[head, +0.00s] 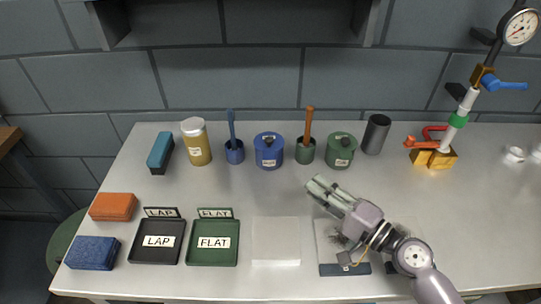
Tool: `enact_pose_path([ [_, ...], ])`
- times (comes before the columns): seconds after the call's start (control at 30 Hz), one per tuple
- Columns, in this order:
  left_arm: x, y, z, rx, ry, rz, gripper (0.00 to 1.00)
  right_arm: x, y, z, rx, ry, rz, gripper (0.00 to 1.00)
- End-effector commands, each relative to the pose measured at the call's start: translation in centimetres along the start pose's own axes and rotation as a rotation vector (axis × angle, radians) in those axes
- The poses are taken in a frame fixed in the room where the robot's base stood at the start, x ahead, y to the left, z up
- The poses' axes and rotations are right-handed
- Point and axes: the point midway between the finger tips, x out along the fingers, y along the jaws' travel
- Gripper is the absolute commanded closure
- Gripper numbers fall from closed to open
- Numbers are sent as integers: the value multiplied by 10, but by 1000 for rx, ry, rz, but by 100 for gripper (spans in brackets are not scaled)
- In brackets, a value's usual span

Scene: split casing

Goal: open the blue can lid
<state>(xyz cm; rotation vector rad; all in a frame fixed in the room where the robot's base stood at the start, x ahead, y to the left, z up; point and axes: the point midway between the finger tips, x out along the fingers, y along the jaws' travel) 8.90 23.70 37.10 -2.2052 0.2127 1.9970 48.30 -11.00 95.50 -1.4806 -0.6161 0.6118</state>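The blue can (269,153) stands upright near the back of the bench, with its lid (269,139) on top. The lid has a dark knob and the can a white label. My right gripper (316,186) reaches in from the lower right, in front of and to the right of the can, apart from it. Nothing shows held in its pale fingers; I cannot tell whether they are open or shut. My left gripper is not in view.
A green lidded can (341,152) and a green pot with a brown handle (305,152) stand right of the blue can. A blue pot (235,153) stands left. Trays (157,241) lie at front left. The bench before the blue can is clear.

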Motion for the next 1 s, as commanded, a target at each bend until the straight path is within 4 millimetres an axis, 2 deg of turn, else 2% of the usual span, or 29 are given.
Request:
enact_pose_path([
  [0.03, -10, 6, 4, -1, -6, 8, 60, 13, -7, -1, 3, 2, -5, 76],
  [0.17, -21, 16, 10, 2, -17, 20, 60, 42, -6, -1, 2, 2, -4, 76],
  [0.5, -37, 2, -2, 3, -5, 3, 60, 112, -3, 0, 0, -1, -2, 76],
  [0.7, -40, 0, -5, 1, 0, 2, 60, 135, -2, 0, 0, 0, -1, 76],
  [1.0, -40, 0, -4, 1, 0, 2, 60, 142, 0, 0, -1, 0, 1, 76],
])
